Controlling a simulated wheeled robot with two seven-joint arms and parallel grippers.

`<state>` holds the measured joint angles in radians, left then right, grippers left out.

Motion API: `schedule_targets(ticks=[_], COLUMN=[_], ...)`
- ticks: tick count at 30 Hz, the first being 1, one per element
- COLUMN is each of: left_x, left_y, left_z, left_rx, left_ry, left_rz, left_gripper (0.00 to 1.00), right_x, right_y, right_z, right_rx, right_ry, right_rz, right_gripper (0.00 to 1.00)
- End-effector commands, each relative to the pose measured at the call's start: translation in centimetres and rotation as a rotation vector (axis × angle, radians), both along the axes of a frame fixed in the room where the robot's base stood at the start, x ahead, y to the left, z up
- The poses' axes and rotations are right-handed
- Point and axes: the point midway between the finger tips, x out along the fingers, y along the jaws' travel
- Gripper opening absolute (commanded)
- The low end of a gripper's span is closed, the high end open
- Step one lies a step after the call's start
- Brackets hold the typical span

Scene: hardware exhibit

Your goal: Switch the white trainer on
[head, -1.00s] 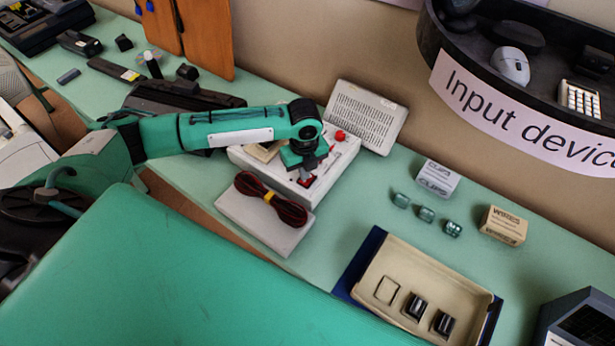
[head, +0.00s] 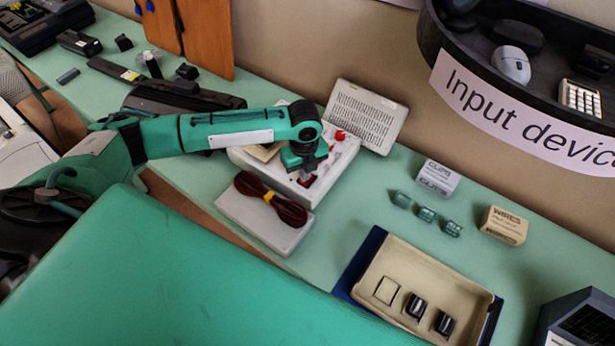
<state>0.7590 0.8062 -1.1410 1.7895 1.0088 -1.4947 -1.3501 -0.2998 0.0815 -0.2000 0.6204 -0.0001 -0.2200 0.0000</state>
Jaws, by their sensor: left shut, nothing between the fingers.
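The white trainer (head: 328,188) is a white box on the green table, with a red round part (head: 340,135) on its top and a small dark red part (head: 306,181) near its front edge. A white panel with printed rows (head: 365,116) stands tilted behind it. My left gripper (head: 304,172) points down over the trainer's top, shut and empty, its tips close to the dark red part. I cannot tell whether they touch. My left arm hides the trainer's left and back part. My right gripper is not in view.
A grey-white box with a dark red cable bundle (head: 270,200) lies in front of the trainer. To the right are a clips box (head: 438,178), small green clips (head: 426,214), a wires box (head: 504,225) and a beige tray (head: 372,262). A curved display shelf (head: 530,120) overhangs the back right.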

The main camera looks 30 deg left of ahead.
Motion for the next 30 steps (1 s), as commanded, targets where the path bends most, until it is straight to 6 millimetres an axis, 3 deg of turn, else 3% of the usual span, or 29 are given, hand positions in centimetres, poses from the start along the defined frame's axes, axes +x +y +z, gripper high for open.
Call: schedule_targets(ticks=[30], left_x=[-0.1], left_y=[0.0], left_z=[-1.3], left_rx=[0.0], left_ry=[0.002], left_rz=[0.0], left_gripper=[0.0], right_x=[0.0], right_y=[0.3], right_z=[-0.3], right_rx=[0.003], right_ry=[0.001], right_rz=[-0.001], right_gripper=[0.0])
